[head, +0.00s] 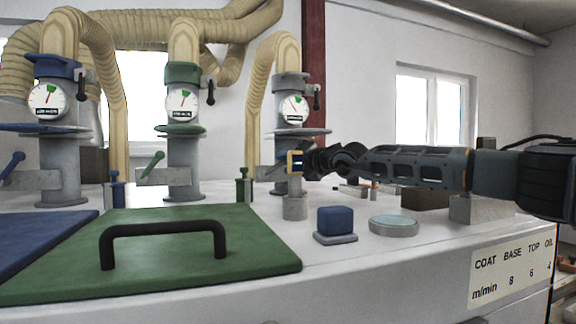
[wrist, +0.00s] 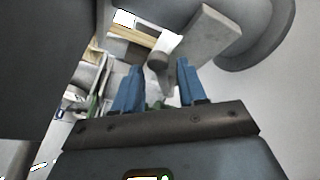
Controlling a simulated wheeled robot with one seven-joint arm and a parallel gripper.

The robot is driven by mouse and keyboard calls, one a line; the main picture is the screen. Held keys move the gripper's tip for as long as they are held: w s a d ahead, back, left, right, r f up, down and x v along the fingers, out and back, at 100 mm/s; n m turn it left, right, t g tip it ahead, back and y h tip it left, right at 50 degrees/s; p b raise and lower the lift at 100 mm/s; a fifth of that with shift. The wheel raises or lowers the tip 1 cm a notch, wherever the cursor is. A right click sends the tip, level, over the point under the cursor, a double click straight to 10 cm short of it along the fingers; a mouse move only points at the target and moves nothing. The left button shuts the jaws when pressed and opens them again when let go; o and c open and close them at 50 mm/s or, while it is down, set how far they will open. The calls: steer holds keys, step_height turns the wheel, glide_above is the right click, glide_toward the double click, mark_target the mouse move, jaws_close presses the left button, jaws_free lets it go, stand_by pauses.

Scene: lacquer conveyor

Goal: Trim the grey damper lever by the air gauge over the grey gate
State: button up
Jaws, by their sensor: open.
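The grey gate (head: 270,178) is on the right-hand of three standing pipes, with its white air gauge (head: 294,108) above it. The gauge has a green patch near the top of its dial; its needle is too small to read surely. My gripper (head: 300,161) is at this pipe, in front of the grey lever's place, so the lever cannot be made out in the head view. In the wrist view my gripper (wrist: 158,88) has its two blue fingers apart. A grey rounded end (wrist: 158,62) shows between and beyond them, beside a flat grey plate (wrist: 207,35). Contact cannot be told.
A green lever (head: 152,167) and a blue lever (head: 12,165) stand at the other pipes. A green lid (head: 200,258) with a black handle (head: 162,229) lies in front. A blue block (head: 335,219) and a round disc (head: 393,225) sit below my arm.

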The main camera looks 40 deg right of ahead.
steer(key=shift+s+d+f+b, duration=0.1)
steer(key=shift+s+f+b, duration=0.2)
steer(key=shift+s, duration=0.2)
steer(key=s+r+b, duration=0.1)
steer(key=s+b, duration=0.2)
steer(key=s, duration=0.3)
steer(key=shift+d, duration=0.45)
steer(key=shift+s, duration=0.1)
